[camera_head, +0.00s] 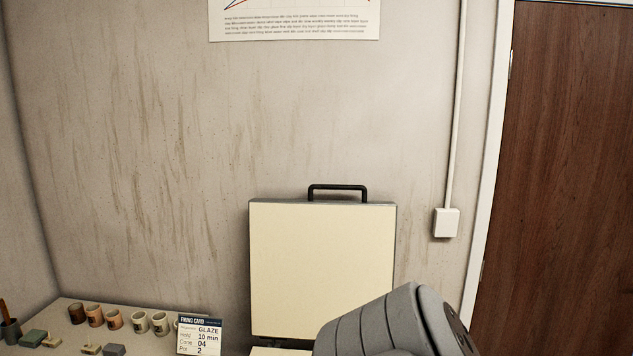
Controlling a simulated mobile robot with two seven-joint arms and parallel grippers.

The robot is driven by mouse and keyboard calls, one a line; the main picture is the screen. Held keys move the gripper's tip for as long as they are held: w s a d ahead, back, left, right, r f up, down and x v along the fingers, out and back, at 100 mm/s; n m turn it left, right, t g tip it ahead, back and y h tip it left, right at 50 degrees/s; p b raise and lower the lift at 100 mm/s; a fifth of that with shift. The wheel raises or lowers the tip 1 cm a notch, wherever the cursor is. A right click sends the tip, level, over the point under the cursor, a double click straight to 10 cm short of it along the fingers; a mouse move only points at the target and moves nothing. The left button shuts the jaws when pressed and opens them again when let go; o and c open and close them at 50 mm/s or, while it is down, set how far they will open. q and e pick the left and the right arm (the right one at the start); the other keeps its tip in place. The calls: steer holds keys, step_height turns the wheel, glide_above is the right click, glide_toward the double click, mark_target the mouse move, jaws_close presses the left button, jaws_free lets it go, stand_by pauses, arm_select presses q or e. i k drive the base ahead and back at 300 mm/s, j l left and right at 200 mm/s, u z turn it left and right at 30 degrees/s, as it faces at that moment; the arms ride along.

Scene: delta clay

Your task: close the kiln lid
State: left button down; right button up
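The kiln lid (322,268) stands raised and open, upright against the wall, with its cream inner face toward me. A black handle (337,188) sits on its top edge. Only a thin strip of the kiln body (268,351) shows below the lid at the bottom edge of the picture. A grey rounded part of my arm covers the lid's lower right corner. Neither gripper's fingers show in the head view.
A shelf (62,304) at the lower left holds several mugs (112,319), small blocks and a firing card (199,335). A wall switch box (446,222) and a brown door (568,180) are at the right. The wall above the lid is clear below a poster (295,22).

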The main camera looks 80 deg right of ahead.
mark_target(313, 262)
steer(key=k+l, duration=1.5)
steer(key=k, duration=0.15)
